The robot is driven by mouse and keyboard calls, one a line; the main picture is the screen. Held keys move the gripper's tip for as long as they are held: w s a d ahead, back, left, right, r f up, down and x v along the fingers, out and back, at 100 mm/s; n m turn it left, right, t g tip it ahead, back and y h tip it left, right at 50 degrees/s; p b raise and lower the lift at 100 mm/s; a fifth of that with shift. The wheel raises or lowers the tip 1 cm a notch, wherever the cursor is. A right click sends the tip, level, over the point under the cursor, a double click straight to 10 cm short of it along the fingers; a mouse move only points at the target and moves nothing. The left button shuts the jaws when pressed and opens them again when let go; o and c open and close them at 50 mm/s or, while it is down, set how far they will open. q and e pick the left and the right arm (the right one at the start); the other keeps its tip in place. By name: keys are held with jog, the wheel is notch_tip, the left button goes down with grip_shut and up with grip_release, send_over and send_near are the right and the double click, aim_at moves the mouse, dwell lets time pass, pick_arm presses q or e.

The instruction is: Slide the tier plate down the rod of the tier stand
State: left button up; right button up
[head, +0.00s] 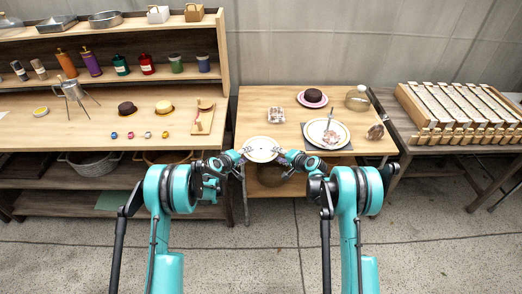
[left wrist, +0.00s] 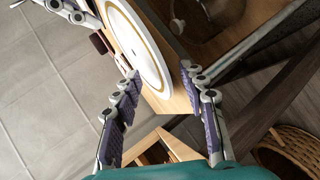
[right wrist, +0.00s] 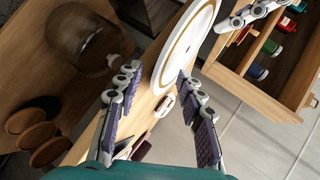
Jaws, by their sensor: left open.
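The tier plate (head: 262,149), white with a gold ring, is at the small table's front edge. I cannot tell whether it rests on the table. It also shows in the left wrist view (left wrist: 133,42) and right wrist view (right wrist: 186,45). My left gripper (head: 244,153) is at its left edge, fingers (left wrist: 158,72) open around the rim. My right gripper (head: 282,153) is at its right edge, fingers (right wrist: 157,72) apart with the rim between them. What appears to be the tier stand (head: 340,138) is behind to the right, a white plate with a thin rod rising from it.
The small table (head: 256,106) also holds a pink plate with a dark cake (head: 313,96), a glass jar (head: 358,98) and a clear box (head: 276,115). A shelf unit (head: 190,100) stands left. The table's back left is clear.

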pick_arm(q)
jog(key=shift+w+d+f, duration=0.15)
jog(key=shift+w, duration=0.1)
pick_arm(e)
jog(key=shift+w+a+f, duration=0.15)
jog(key=shift+w+a, duration=0.05)
jog(key=shift+w, duration=0.05)
pick_arm(q)
grip_shut()
pick_arm(e)
grip_shut()
